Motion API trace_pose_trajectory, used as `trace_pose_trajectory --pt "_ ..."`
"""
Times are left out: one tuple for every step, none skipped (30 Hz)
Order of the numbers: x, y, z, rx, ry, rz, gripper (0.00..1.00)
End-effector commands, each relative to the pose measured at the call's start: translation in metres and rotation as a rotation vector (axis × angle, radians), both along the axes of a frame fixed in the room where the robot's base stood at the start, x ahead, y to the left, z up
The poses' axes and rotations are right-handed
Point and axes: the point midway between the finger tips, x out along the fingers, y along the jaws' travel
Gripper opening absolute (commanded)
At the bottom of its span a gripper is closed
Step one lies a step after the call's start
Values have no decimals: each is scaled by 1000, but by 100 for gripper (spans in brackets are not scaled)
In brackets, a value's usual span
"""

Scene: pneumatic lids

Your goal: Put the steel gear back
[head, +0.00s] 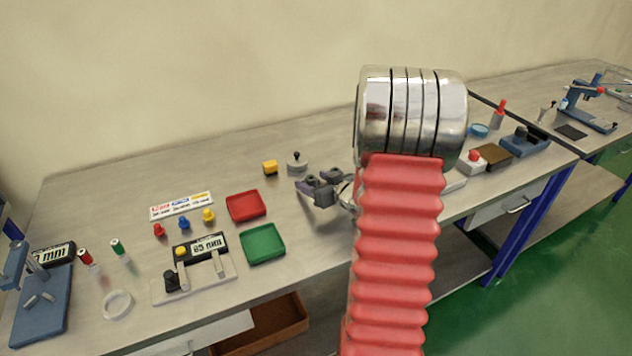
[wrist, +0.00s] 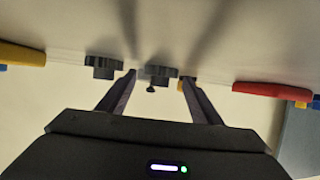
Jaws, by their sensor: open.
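A grey round piece with a black knob (head: 297,163) sits on the bench near the wall, perhaps the steel gear. In the wrist view, which is upside down, this grey piece (wrist: 157,72) shows toothed edges and appears between my fingertips. A darker toothed piece (wrist: 103,66) stands beside it, outside the left finger; I cannot tell which one is the steel gear. My gripper (head: 318,188) is open and empty, low over the bench, in front and to the right of the knobbed piece. My red arm hides the bench to its right.
A yellow block (head: 270,167) is left of the knobbed piece. A red tray (head: 246,206) and a green tray (head: 263,244) lie left of my gripper. A fixture with a labelled block (head: 195,262) and several coloured knobs stand farther left. A yellow object (wrist: 22,55) edges the wrist view.

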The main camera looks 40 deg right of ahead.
Motion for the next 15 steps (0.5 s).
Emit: trace_pose_trajectory --pt "-1 0 2 -1 0 0 59" --pt "-2 0 2 0 0 -1 59" --pt "-5 0 3 0 0 -1 59" --pt "-7 1 4 0 0 -1 59" --pt "-10 1 5 -1 -1 -2 59" --pt "-14 1 7 -1 -1 -2 59" --pt "-17 2 9 -1 -1 -3 59" --pt "-21 2 10 -1 -1 -2 59" --pt "-26 3 12 0 -1 -2 59" --pt "-30 4 14 -1 -2 -3 59" --pt "-34 4 16 -1 -2 -3 59" --pt "-40 5 18 -1 -1 -3 59" --pt "-44 6 20 -1 -1 -3 59" --pt "-48 7 21 -1 -1 -3 59" --pt "-53 7 24 -2 -1 -2 59"
